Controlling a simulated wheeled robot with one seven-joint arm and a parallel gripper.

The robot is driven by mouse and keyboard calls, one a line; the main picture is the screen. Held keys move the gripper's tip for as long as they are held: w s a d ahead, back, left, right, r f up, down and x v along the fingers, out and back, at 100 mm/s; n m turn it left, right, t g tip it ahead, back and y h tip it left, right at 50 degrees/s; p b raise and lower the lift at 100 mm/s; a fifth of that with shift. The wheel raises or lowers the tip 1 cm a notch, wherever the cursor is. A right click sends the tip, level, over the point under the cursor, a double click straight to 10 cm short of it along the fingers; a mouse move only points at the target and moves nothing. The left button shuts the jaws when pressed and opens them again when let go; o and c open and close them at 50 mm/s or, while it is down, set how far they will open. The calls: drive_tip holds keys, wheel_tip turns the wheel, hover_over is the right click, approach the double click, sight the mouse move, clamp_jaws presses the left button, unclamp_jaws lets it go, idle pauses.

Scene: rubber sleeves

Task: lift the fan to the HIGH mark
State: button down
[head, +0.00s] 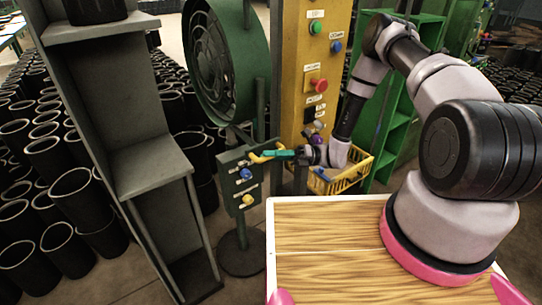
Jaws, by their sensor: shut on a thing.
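The fan (212,65) has a round dark green cage and stands upright on a green post, left of the yellow column. A green box (232,185) with small labels and blue and yellow knobs sits on the post below it. A yellow handle (262,156) sticks out from the box's upper right. My gripper (278,154), with teal fingers, comes from the right and is shut on this handle. Its fingertips partly hide the handle's end. The labels are too small to read, so I cannot tell which one is the HIGH mark.
A yellow column (300,90) with push buttons stands behind my gripper. A yellow basket (342,178) with small items is below my forearm. A grey shelf unit (150,165) stands left of the fan. Many black rubber sleeves (75,190) crowd the left floor.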

idle(0.8)
wheel_tip(320, 180, up, 26)
drive_tip(key=shift+w+f, duration=0.15)
drive_tip(key=shift+f, duration=0.1)
drive_tip(key=c, duration=0.8)
unclamp_jaws()
drive_tip(key=shift+r, duration=0.1)
drive_tip(key=shift+o, duration=0.2)
drive_tip(key=shift+d, duration=0.1)
drive_tip(key=v, duration=1)
drive_tip(key=shift+d, duration=0.35)
